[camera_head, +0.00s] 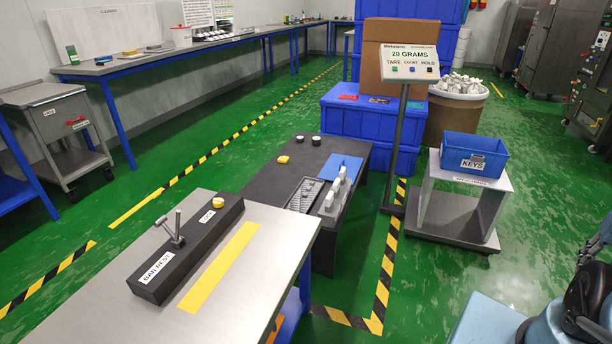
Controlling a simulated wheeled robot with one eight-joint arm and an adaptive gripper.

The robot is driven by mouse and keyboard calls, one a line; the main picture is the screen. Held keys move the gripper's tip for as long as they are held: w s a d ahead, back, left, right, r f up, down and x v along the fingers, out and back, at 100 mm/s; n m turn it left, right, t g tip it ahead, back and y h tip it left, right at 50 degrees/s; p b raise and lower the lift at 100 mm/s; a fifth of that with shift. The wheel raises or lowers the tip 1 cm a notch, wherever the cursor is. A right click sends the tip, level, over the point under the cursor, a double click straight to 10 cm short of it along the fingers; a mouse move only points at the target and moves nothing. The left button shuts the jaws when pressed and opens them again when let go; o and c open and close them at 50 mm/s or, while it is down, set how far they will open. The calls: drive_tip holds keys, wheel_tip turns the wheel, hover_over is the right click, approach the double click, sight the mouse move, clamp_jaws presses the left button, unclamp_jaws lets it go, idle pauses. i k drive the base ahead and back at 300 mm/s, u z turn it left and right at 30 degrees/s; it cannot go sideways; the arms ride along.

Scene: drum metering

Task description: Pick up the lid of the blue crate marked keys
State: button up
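The blue crate marked KEYS (472,155) stands on a small metal cart at the right. Its top looks open, with inner walls showing, and I see no lid on it. A flat blue piece (341,167) lies on the dark bench left of the cart; I cannot tell whether it is a lid. My gripper is not in view.
The dark bench (300,147) holds a grey tray and white items. A metal table (255,290) with a black bar rest is in front. A scale display post (397,140) stands between the bench and the cart (462,213).

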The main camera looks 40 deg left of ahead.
sight(332, 170)
drive_tip(key=u, duration=0.85)
drive_tip(key=i, duration=1)
drive_tip(key=z, duration=0.05)
